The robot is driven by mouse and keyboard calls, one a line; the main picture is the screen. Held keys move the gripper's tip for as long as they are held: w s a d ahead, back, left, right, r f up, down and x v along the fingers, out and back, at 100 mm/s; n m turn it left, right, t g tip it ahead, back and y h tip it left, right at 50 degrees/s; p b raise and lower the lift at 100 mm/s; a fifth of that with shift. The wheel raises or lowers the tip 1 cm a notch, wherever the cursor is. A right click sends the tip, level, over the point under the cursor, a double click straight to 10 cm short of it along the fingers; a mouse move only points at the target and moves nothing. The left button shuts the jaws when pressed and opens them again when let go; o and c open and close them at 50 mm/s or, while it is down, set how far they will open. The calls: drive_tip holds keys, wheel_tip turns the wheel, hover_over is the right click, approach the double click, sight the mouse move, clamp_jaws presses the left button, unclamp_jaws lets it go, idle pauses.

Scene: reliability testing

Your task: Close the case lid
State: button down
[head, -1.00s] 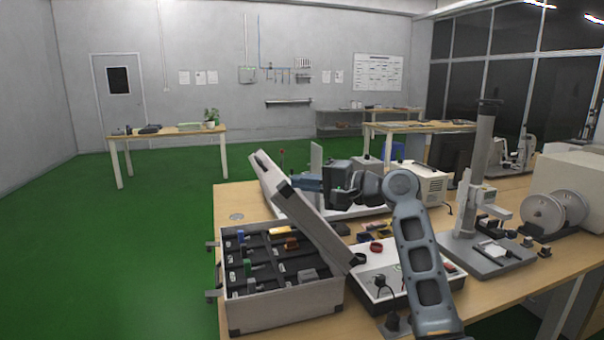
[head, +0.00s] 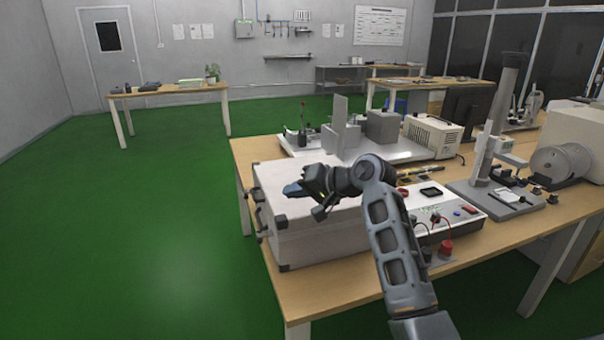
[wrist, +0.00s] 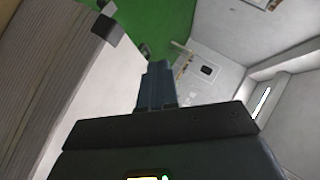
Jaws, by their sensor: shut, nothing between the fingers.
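The grey-white case (head: 315,236) stands at the left front corner of the workbench. Its lid (head: 272,177) lies down flat over the base, and the inside of the case is hidden. My gripper (head: 292,190) is over the lid's top, its fingers pointing left; whether it touches the lid I cannot tell. The fingers are together with nothing between them. In the wrist view the shut fingers (wrist: 156,85) show at the middle, with a pale case surface (wrist: 95,110) and a dark corner piece to their left.
A test unit with red knobs (head: 445,217) sits right of the case. A stand with a column (head: 492,130) is farther right. Green floor lies open to the left.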

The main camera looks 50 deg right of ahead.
wheel_tip(320, 180, down, 7)
drive_tip(key=w+a+n+g+h, duration=0.1)
drive_tip(key=a, duration=0.1)
drive_tip(key=shift+w+a+f+g+b, duration=0.2)
drive_tip(key=shift+g+b, duration=0.1)
drive_tip(key=shift+b, duration=0.05)
